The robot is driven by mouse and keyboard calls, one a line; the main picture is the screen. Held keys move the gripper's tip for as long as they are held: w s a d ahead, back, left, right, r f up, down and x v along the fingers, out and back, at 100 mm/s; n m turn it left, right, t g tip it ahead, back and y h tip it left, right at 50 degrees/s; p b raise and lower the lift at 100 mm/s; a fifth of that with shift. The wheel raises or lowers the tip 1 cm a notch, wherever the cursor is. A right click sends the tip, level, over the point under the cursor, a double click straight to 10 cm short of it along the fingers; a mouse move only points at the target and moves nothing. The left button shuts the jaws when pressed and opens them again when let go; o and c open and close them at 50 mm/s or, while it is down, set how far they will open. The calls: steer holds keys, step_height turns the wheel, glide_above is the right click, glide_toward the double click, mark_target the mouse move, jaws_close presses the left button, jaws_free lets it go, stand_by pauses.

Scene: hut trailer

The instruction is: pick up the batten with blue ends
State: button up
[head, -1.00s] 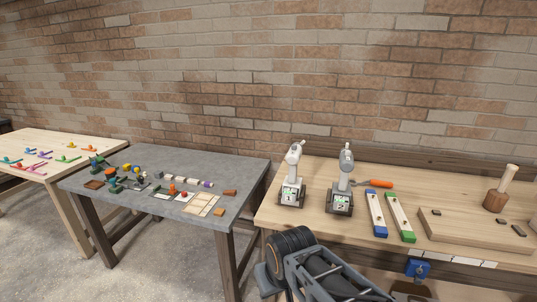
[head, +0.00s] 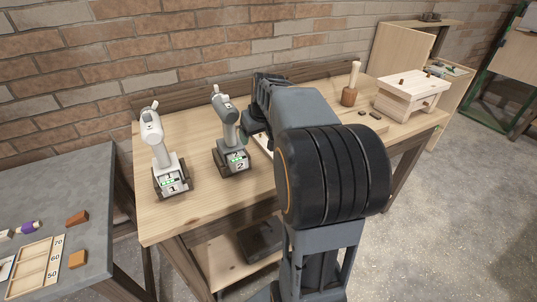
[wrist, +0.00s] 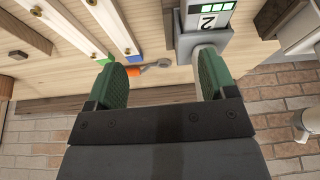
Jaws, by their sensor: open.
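The batten with blue ends (wrist: 110,22) is a pale strip in the upper left of the wrist view, with one blue end showing near my left finger and the far end out of frame. A similar batten with a green end (wrist: 68,28) lies to its left. My gripper (wrist: 160,66) is open and empty, its green fingers spread above the bench. The blue-ended batten is ahead of and left of the space between the fingers. In the head view my arm hides the battens almost fully.
Drill stand 2 (head: 238,160) is close to my right finger in the wrist view; drill stand 1 (head: 172,180) is further left in the head view. A mallet (head: 349,96) and small bench (head: 410,95) stand right.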

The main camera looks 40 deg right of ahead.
steer(key=w+d+f, duration=0.3)
steer(key=d, duration=0.6)
steer(key=shift+m, duration=0.3)
steer(key=x, duration=0.4)
steer(key=b+x, duration=0.1)
steer(key=x, duration=0.2)
steer(key=shift+d, duration=0.4)
steer(key=shift+p+x, duration=0.35)
steer(key=shift+x, duration=2.6)
steer(key=shift+w+d, duration=0.1)
steer(key=shift+d, duration=0.1)
steer(key=c, duration=1.1)
steer(key=shift+r, duration=0.1)
